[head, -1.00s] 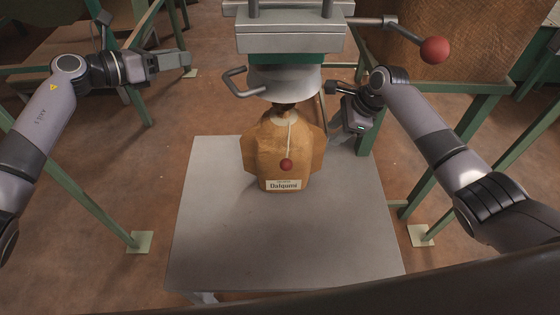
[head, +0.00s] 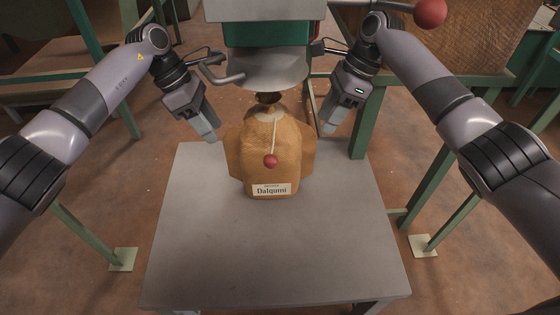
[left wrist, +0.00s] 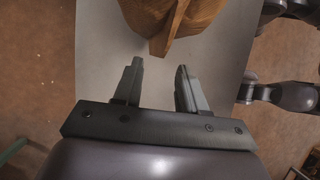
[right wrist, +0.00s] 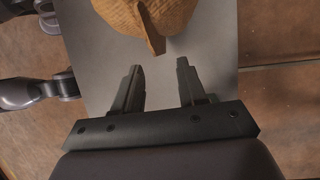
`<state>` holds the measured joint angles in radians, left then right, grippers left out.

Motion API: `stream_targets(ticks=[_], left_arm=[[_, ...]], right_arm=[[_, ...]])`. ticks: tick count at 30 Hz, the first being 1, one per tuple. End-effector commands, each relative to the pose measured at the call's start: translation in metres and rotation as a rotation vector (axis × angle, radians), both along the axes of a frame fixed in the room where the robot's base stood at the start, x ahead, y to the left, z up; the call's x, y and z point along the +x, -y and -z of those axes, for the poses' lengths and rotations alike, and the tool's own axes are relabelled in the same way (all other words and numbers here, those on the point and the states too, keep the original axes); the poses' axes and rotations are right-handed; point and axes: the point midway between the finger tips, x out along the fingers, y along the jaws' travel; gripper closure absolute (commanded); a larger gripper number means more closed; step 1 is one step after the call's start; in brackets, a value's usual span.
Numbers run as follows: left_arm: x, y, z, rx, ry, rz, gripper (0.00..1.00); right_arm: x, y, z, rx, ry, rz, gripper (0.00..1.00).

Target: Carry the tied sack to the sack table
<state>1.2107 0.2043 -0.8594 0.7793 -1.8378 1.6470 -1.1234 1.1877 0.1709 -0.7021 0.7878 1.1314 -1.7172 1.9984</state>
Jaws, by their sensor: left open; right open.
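The tied sack (head: 272,150) is brown and stands upright on a grey table (head: 270,250) under the hopper spout. It has a cord with a red ball and a label reading "Dalqumi". My left gripper (head: 212,138) is open and empty at the sack's left, apart from it. My right gripper (head: 328,130) is open and empty at its right. In the left wrist view the sack's side flap (left wrist: 160,44) lies just beyond the open fingers. In the right wrist view the other flap (right wrist: 154,40) lies beyond the fingers too. I cannot tell which table is the sack table.
The hopper's metal spout (head: 265,68) hangs close above the sack. A bent handle (head: 222,74) sticks out at its left, and a lever with a red knob (head: 430,12) at upper right. Green frame legs (head: 362,120) stand behind. The front half of the grey table is clear.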

Motion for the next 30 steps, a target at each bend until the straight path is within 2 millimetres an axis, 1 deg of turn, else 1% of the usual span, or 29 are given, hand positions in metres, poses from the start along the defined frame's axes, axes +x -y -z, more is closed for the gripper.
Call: stream_targets(ticks=[1,4,11,14,17,24,30], left_arm=[[0.001,-0.003,0.003,0.019,0.002,0.003,0.59],[0.001,-0.006,0.004,0.034,0.003,0.004,0.59],[0.001,-0.006,0.004,0.033,0.004,0.003,0.59],[0.001,-0.004,0.007,0.033,0.002,0.003,0.59],[0.000,-0.001,0.016,0.032,0.001,0.003,0.59],[-0.005,0.013,0.049,0.031,0.000,0.003,0.59],[-0.006,0.020,0.066,0.031,0.002,0.003,0.59]], right_arm=[[-0.002,-0.002,-0.001,-0.003,-0.012,-0.004,0.59],[-0.004,-0.003,-0.003,-0.005,-0.025,-0.006,0.59],[-0.004,-0.003,-0.003,-0.005,-0.025,-0.006,0.59],[-0.004,-0.004,0.001,-0.005,-0.025,-0.007,0.59],[-0.006,-0.007,0.010,-0.005,-0.026,-0.006,0.59],[-0.010,-0.021,0.043,-0.006,-0.029,-0.007,0.59],[-0.013,-0.032,0.060,-0.002,-0.024,-0.015,0.59]])
